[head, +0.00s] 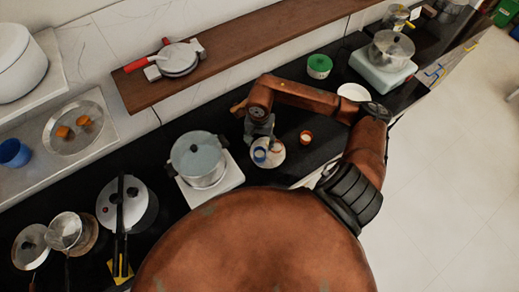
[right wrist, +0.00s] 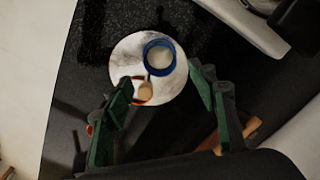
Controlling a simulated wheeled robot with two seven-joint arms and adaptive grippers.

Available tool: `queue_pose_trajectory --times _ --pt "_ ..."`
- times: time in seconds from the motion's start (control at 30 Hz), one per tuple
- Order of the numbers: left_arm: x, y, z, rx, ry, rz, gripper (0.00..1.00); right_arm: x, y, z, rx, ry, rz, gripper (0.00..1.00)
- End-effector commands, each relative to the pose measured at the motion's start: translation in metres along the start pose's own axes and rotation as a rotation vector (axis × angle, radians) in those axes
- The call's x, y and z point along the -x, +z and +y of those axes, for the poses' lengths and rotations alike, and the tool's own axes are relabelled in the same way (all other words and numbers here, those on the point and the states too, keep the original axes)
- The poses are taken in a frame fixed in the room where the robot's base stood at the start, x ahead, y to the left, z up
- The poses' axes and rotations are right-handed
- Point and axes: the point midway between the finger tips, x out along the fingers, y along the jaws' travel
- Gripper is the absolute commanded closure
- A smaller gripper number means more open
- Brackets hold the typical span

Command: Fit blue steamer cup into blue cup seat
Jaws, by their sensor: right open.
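A round pale plate (head: 275,164) lies on the dark counter and also shows in the right wrist view (right wrist: 122,62). On it stands a blue-rimmed round piece (head: 260,155) with a pale inside; it is a blue ring (right wrist: 147,56) in the right wrist view. I cannot tell whether this is the steamer cup, the seat, or both. Beside it is a red ring-like piece with a small tan part (right wrist: 145,91). My right gripper (head: 262,138) is open above the plate; its two green fingers (right wrist: 160,75) stand apart with nothing held. My left gripper is not in view.
An orange-and-white cup (head: 306,137) stands right of the plate. A lidded pot (head: 198,158) on a white base is close on the left. A green-lidded jar (head: 319,66) and white dish (head: 353,91) stand behind. A blue cup (head: 14,153) is far left.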

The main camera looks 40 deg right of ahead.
Motion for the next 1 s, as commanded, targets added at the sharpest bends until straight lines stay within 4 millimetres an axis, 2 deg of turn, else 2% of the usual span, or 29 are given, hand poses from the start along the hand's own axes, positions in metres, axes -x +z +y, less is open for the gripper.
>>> queue_pose_trajectory --times 0.1,0.3,0.87,1.0 --pt "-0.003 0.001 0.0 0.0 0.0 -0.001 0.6 0.018 -0.001 0.0 0.001 0.0 0.003 0.48" --pt "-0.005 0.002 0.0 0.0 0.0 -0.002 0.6 0.032 0.0 0.0 -0.001 0.0 0.001 0.48" --pt "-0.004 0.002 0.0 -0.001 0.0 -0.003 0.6 0.033 0.0 0.0 -0.001 0.0 -0.001 0.48" --pt "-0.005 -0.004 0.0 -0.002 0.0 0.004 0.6 0.032 0.0 0.001 -0.003 0.0 -0.001 0.48"
